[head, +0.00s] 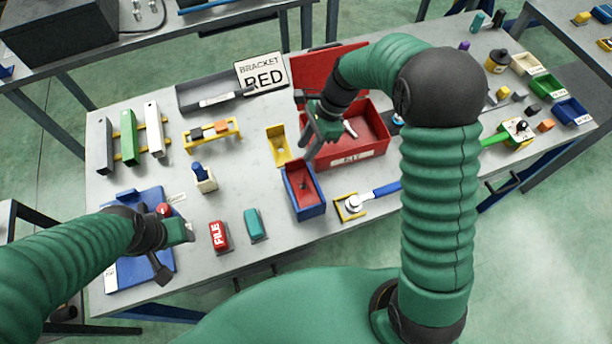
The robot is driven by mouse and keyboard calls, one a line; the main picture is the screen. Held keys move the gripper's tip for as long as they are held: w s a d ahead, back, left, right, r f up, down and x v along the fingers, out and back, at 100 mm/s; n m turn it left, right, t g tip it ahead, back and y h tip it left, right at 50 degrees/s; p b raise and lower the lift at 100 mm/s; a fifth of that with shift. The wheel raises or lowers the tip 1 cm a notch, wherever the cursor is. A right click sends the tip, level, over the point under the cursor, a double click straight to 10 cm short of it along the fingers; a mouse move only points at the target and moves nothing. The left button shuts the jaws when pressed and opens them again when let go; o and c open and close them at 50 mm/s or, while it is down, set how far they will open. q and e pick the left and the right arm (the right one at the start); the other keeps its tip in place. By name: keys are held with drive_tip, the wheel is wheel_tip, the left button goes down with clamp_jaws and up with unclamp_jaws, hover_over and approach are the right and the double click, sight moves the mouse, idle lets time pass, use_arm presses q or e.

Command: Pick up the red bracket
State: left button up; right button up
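A red bracket (297,174) appears to sit inside a small blue bin (313,210) near the middle of the table, with its upright plate toward the back. My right gripper (315,148) is above and behind the blue bin, by the left end of the red toolbox. Its fingers point down, look apart, and hold nothing that I can see. The gripper is apart from the red bracket. My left gripper (174,255) is over the blue board at the front left, its fingers spread and empty. A sign (262,73) reads "BRACKET RED".
A yellow bracket (279,146) stands just behind the blue bin. The open red toolbox (362,148) is to the right. A yellow holder (350,207) with a blue-handled tool is right of the bin; a teal block (254,224) and red FILE block (219,237) are left. A dark tray (190,97) lies behind.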

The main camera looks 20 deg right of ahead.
sight(296, 161)
drive_tip(key=a, duration=0.1)
drive_tip(key=a+f, duration=0.1)
drive_tip(key=a, duration=0.1)
drive_tip(key=shift+s+a+f, duration=0.1)
drive_tip(key=shift+a, duration=0.05)
drive_tip(key=p+x, duration=0.1)
drive_tip(key=x, duration=0.2)
drive_tip(key=shift+a, duration=0.25)
drive_tip(key=d+f, duration=0.1)
drive_tip(key=d, duration=0.1)
drive_tip(key=shift+d+f, duration=0.35)
drive_tip(key=shift+c, duration=1.5)
drive_tip(key=shift+a, duration=0.2)
drive_tip(key=shift+c, duration=1.2)
drive_tip(key=shift+a+r, duration=0.1)
drive_tip(key=shift+a, duration=0.3)
clamp_jaws()
drive_tip(key=shift+a, duration=0.45)
drive_tip(key=shift+d, duration=0.55)
use_arm(q)
drive_tip(key=shift+a+r, duration=0.6)
drive_tip(key=shift+a, duration=0.3)
